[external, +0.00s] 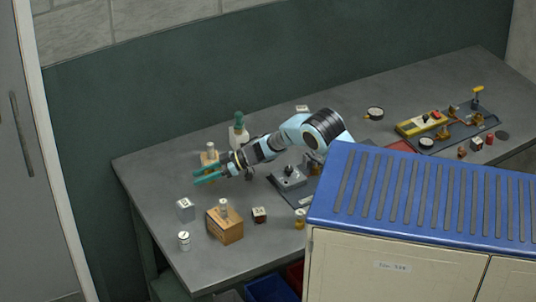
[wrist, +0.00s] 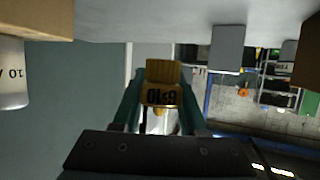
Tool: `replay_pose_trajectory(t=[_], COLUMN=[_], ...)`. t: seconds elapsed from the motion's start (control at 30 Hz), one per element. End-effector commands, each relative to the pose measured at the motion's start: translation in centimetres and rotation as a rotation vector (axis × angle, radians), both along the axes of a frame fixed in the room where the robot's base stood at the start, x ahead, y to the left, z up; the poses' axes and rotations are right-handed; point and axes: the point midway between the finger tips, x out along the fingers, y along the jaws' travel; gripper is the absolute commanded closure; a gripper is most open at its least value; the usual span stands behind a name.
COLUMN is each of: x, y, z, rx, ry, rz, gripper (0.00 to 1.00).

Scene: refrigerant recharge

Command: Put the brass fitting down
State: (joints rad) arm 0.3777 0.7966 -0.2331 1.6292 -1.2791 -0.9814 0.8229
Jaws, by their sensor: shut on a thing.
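In the wrist view, the brass fitting (wrist: 162,72) is a ridged yellow piece with a dark-lettered band at its near end. It sits between the teal fingers of my gripper (wrist: 160,100), which are shut on it. In the external view my gripper (external: 207,175) is over the left part of the grey table (external: 165,205), between a cardboard block at the back and a white cube in front. The fitting is too small to make out there. I cannot tell whether it touches the table.
Near my gripper stand the white cube (external: 185,209), a white can (external: 184,241), a cardboard box (external: 226,228) with a small bottle on it, a dark cube (external: 259,214) and a green-topped bottle (external: 239,135). The table's left edge is close. A blue-topped cabinet (external: 430,205) stands in front.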

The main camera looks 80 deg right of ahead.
Motion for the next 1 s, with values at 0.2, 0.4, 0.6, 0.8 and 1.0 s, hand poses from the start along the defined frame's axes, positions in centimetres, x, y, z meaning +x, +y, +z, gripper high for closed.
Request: replay_pose_trajectory(t=[0.2,0.4,0.6,0.8,1.0], x=[0.0,0.0,0.1,0.0,0.0], y=[0.0,0.1,0.0,0.0,0.0], z=[-1.7,-4.4,-4.6,-5.0,-5.7], rx=[0.001,0.001,0.000,-0.001,-0.001], ry=[0.000,0.000,-0.002,-0.001,0.000], rz=[0.000,0.000,-0.001,-0.001,0.000], gripper=[1.00,1.00,1.00,1.00,1.00])
